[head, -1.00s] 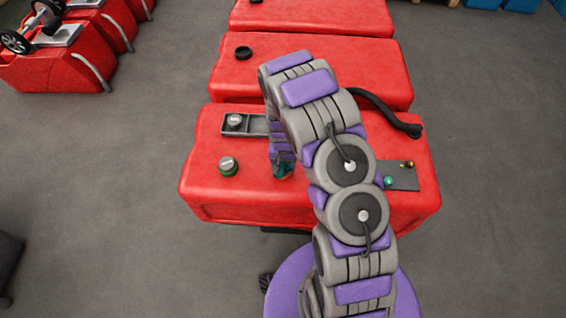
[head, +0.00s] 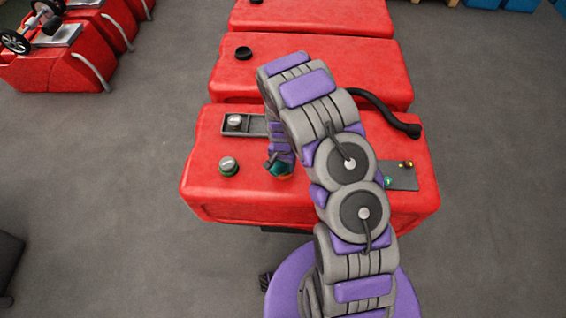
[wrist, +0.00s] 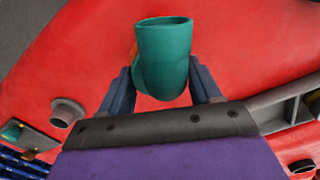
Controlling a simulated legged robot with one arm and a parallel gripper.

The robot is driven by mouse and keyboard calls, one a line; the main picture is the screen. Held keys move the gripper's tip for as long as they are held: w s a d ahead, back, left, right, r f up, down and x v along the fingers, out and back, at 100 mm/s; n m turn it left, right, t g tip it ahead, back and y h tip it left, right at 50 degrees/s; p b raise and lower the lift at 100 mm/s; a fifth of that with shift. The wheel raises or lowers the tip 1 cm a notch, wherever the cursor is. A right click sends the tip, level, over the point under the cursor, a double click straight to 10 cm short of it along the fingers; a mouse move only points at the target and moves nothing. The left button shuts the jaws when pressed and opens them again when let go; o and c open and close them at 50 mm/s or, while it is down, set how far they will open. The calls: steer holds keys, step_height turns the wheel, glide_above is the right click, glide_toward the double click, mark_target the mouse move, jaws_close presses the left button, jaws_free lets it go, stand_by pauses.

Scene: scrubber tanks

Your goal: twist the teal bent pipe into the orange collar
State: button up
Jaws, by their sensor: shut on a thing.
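The teal bent pipe (wrist: 164,52) is held between the two dark fingers of my gripper (wrist: 160,76) in the wrist view, its open end toward the top of the picture.
A black hose (head: 385,108) lies behind my arm. More red tanks stand behind; floor at left is open.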

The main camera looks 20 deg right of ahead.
steer(key=shift+m, duration=0.8)
stand_by(0.4)
steer(key=o, duration=1.5)
steer(key=shift+o, duration=0.2)
steer(key=shift+r+p, duration=1)
steer(key=shift+r, duration=2.5)
